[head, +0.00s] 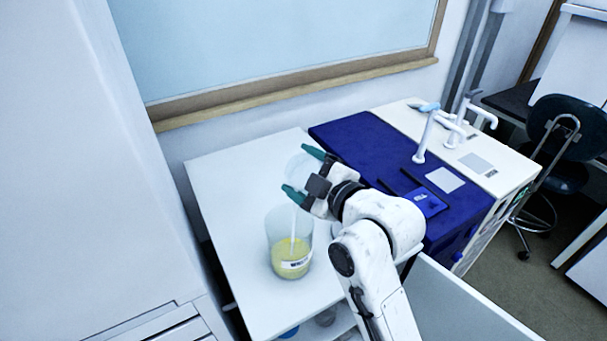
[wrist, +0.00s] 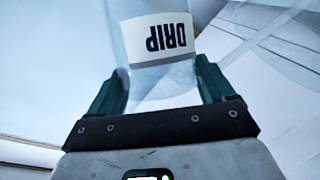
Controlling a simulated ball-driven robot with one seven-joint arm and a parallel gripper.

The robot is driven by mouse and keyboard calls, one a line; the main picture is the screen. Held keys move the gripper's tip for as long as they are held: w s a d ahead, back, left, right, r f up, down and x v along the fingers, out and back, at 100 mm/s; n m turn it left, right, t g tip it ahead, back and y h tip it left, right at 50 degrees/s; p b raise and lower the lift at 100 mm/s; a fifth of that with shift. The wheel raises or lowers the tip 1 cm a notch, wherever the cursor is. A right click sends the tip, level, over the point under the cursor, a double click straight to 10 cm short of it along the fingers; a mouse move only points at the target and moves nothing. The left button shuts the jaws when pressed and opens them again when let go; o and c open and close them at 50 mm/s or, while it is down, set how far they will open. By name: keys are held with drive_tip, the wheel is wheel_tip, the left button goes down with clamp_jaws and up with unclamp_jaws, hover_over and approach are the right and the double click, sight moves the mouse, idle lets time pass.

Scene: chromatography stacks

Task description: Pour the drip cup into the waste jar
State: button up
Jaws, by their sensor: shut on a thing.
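The clear drip cup (head: 298,166) is held between the green fingers of my gripper (head: 302,172), above the waste jar. In the wrist view the cup (wrist: 160,85) shows a white label reading DRIP, upside down, with a green finger on each side. The cup looks tipped over in the head view. A thin pale stream runs down from it into the waste jar (head: 276,232). The jar is a clear cylinder standing on the white bench top, with yellow liquid and a white label low down. The inside of the cup is not clearly visible.
The white bench top (head: 225,185) is clear to the left of the jar. A dark blue mat or surface (head: 360,140) lies to the right, with white taps (head: 424,135) beyond it. A wall and window frame stand behind. A dark chair (head: 560,130) is far right.

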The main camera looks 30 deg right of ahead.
drive_tip(key=shift+s+a+n+b, duration=0.15)
drive_tip(key=shift+n+b, duration=0.25)
drive_tip(key=shift+b, duration=0.3)
drive_tip(key=shift+r, duration=0.1)
drive_tip(key=shift+a+n+t+b, duration=0.1)
drive_tip(key=shift+n+t+b, duration=0.3)
drive_tip(key=shift+b, duration=0.25)
idle(0.4)
drive_tip(key=shift+s+a+n+t+b, duration=0.15)
drive_tip(key=shift+n+t+b, duration=0.25)
drive_tip(key=shift+b, duration=0.45)
drive_tip(key=shift+n, duration=0.3)
drive_tip(key=shift+s+a+n+t+b, duration=0.1)
drive_tip(key=shift+a+n+t+b, duration=0.25)
drive_tip(key=shift+n+b, duration=0.85)
drive_tip(key=shift+b, duration=0.55)
drive_tip(key=shift+s+a+f+n+t+b, duration=0.3)
drive_tip(key=shift+n+b, duration=0.4)
drive_tip(key=shift+b, duration=0.85)
